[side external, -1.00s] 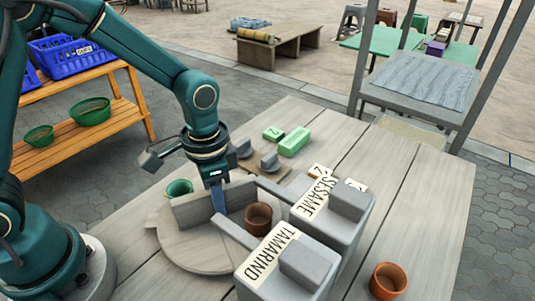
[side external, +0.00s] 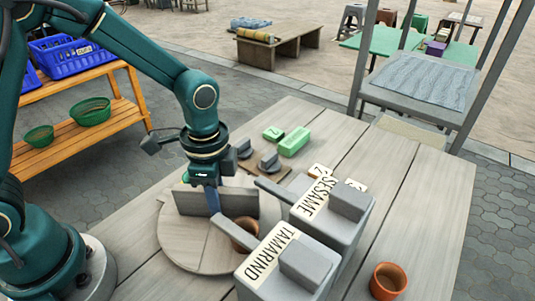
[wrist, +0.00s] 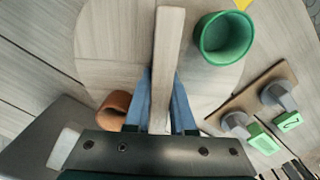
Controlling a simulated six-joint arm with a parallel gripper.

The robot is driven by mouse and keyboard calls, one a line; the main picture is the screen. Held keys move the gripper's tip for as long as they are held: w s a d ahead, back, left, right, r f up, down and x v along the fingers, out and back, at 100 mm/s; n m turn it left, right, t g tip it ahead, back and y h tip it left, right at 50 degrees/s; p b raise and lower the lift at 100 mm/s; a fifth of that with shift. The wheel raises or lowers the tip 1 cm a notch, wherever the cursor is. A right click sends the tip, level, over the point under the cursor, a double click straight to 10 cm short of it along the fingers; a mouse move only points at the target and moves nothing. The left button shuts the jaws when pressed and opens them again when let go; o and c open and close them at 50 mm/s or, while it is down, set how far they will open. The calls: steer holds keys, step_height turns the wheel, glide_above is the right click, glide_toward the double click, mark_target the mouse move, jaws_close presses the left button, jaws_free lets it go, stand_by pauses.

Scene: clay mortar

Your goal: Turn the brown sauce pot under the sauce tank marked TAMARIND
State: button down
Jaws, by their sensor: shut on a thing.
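A round wooden turntable (side external: 190,258) lies on the table with an upright board (side external: 238,203) across it. My gripper (side external: 214,208) is shut on this board; in the wrist view its blue fingers straddle the board (wrist: 168,50). The brown sauce pot (side external: 243,240) stands on the turntable on the near side of the board, partly under the spout of the TAMARIND tank (side external: 262,262). In the wrist view the brown pot (wrist: 112,108) is partly hidden by my gripper. The green pot (wrist: 224,38) is on the board's other side, mostly hidden in the side view.
The SESAME tank (side external: 330,235) stands beside the TAMARIND tank, its spout also reaching toward the turntable. A terracotta pot (side external: 388,281) stands at the right. Green blocks (side external: 294,141) and grey knobs (side external: 269,161) lie behind the turntable.

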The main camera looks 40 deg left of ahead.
steer(key=shift+m, duration=2.7)
steer(key=c, duration=0.8)
jaws_free()
steer(key=shift+o, duration=0.2)
step_height(320, 180, up, 4)
steer(key=shift+r, duration=0.6)
